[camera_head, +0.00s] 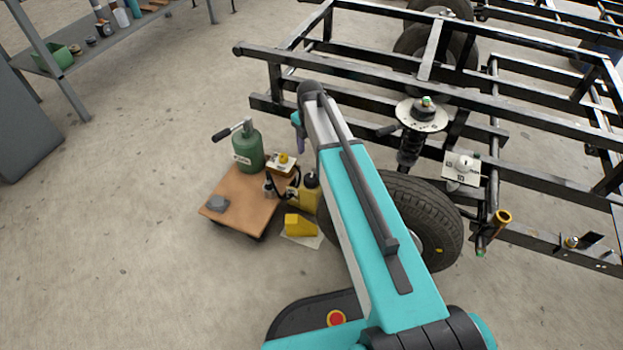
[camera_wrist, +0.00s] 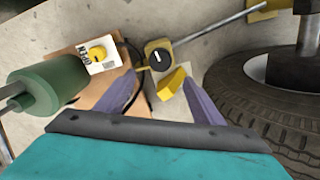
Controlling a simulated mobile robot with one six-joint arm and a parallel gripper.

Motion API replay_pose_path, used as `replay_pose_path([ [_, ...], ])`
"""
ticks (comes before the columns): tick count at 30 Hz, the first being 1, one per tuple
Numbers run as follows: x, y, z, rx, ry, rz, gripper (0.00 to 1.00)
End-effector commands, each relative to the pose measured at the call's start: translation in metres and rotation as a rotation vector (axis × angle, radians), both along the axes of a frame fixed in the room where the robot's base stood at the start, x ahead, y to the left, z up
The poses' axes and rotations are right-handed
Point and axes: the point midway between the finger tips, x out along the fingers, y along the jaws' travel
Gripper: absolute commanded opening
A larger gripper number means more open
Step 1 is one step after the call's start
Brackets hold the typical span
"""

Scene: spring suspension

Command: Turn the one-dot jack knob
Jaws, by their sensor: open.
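A yellow jack (camera_head: 304,196) stands at the right side of a wooden dolly in the head view. In the wrist view its round black knob with a white mark (camera_wrist: 158,58) shows on a yellow body, just beyond my open fingertips. A white box with a yellow knob (camera_wrist: 97,54) is left of it; that box (camera_head: 281,166) also shows in the head view. I cannot read dots on either. My gripper (camera_wrist: 158,79) is open and empty, with purple fingers apart. In the head view one finger (camera_head: 300,139) shows and the arm hides the rest.
A green cylinder with a handle (camera_head: 248,151) stands on the wooden dolly (camera_head: 238,210). A yellow wedge (camera_head: 298,225) lies on the floor in front. A tyre (camera_head: 435,215) and black frame are close on the right. The floor to the left is clear.

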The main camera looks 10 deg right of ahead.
Motion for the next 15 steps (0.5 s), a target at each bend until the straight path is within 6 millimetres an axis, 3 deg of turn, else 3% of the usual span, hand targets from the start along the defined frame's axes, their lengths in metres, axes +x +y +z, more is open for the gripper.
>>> replay_pose_path([
  [15, 0.0, -0.001, -0.067, 0.0, 0.0, -0.002, 0.62],
])
